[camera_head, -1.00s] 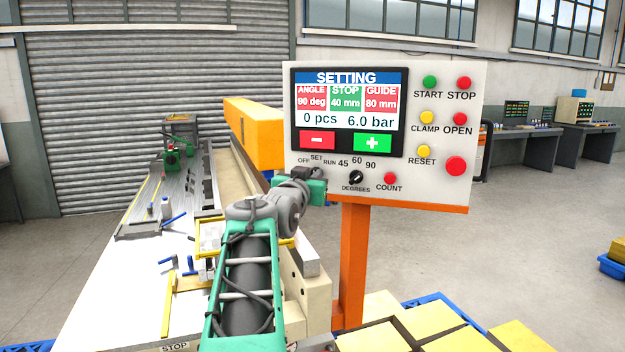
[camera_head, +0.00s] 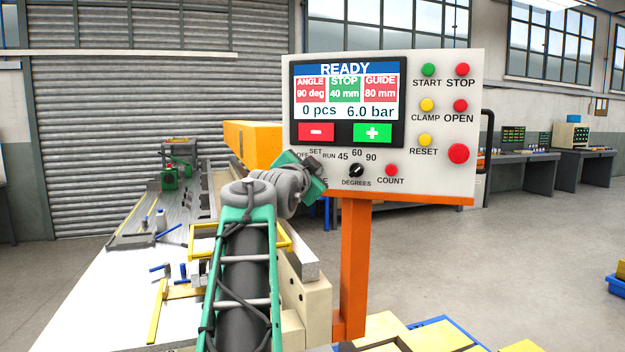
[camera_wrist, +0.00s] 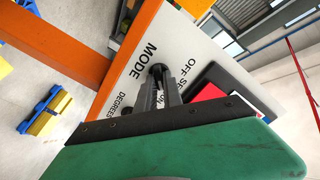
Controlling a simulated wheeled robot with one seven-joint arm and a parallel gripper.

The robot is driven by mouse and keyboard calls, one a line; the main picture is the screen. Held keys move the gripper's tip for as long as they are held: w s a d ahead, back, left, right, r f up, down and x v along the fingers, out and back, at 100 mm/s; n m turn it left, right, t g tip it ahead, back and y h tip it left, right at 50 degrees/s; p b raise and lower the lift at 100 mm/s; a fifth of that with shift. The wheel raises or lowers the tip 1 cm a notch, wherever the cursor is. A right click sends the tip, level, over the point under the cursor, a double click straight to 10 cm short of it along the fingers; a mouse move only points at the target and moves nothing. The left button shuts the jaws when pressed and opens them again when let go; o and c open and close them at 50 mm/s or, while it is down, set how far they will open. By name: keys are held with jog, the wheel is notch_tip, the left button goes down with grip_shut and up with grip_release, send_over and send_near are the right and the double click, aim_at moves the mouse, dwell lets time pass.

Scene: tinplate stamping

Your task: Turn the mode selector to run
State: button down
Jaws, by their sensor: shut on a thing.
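The control panel (camera_head: 440,188) stands on an orange post. Its display (camera_head: 346,110) reads READY, 90 deg, 40 mm, 80 mm, 0 pcs and 6.0 bar. The mode selector is hidden behind my gripper (camera_head: 314,178) in the head view, under the OFF, SET and RUN labels. In the wrist view the dark knob of the mode selector (camera_wrist: 158,68) shows between the fingertips of my gripper (camera_wrist: 159,77), beside the word MODE. My gripper is shut on the knob and looks rolled relative to the panel. Where the knob's pointer aims cannot be made out.
The black degrees knob (camera_head: 356,170) and the red count button (camera_head: 391,170) sit just right of my gripper. Start, stop, clamp, open and reset buttons line the panel's right side. A white bench (camera_head: 110,290) with tools lies at lower left.

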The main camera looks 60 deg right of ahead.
jog(key=shift+m, duration=0.4)
jog(key=c, duration=1.5)
grip_release()
jog(key=a, duration=0.2)
jog(key=s+a+b, duration=0.1)
jog(key=a, duration=0.4)
jog(key=shift+s+a+b, duration=0.2)
jog(key=shift+a+b, duration=0.15)
jog(key=shift+b, duration=0.05)
